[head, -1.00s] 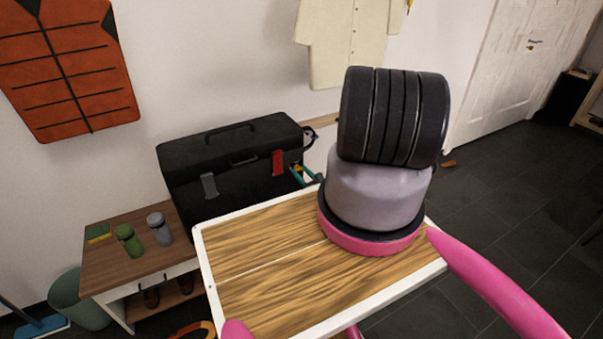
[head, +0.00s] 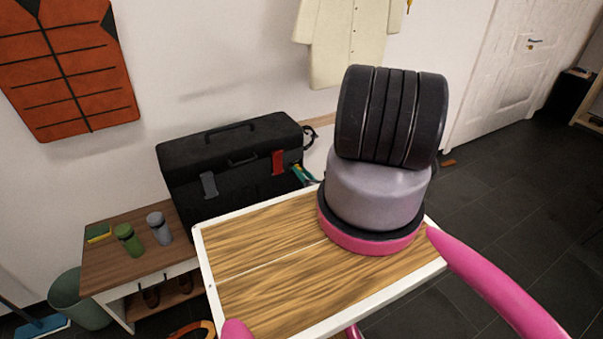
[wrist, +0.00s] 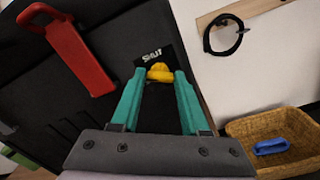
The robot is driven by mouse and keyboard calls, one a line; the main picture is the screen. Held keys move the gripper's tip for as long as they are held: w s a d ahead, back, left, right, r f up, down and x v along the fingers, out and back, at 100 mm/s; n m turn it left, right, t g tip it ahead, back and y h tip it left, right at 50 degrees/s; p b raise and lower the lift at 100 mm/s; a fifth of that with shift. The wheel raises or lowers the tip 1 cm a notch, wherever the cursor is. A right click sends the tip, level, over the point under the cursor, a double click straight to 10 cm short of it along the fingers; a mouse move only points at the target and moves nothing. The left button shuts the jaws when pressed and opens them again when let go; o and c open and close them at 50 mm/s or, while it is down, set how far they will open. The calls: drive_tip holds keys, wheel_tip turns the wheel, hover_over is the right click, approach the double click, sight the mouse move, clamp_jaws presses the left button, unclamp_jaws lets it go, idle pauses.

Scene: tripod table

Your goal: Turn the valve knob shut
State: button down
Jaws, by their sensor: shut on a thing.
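The yellow valve knob (wrist: 160,73) shows in the wrist view at the tips of my teal fingers. My gripper (wrist: 158,78) is shut on it, one finger on each side. A "SHUT" label (wrist: 152,57) in white letters is on the dark surface just beyond the knob. The fingers hide part of the knob, and I cannot tell its exact turn. In the head view my gripper (head: 302,174) shows only as a bit of teal at the right end of the black toolbox (head: 230,150), mostly behind my arm.
The toolbox's red latch (wrist: 78,55) is left of my fingers. A wooden strip (wrist: 240,12) with a black loop (wrist: 226,40) is on the wall. A wicker basket (wrist: 295,125) holding a blue object (wrist: 271,146) is at lower right. Two bottles stand on a side table (head: 100,270).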

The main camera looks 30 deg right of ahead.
drive_tip(key=m, duration=1.2)
drive_tip(key=shift+s+d+f, duration=0.1)
drive_tip(key=shift+f, duration=0.1)
idle(0.4)
drive_tip(key=shift+c, duration=2)
unclamp_jaws()
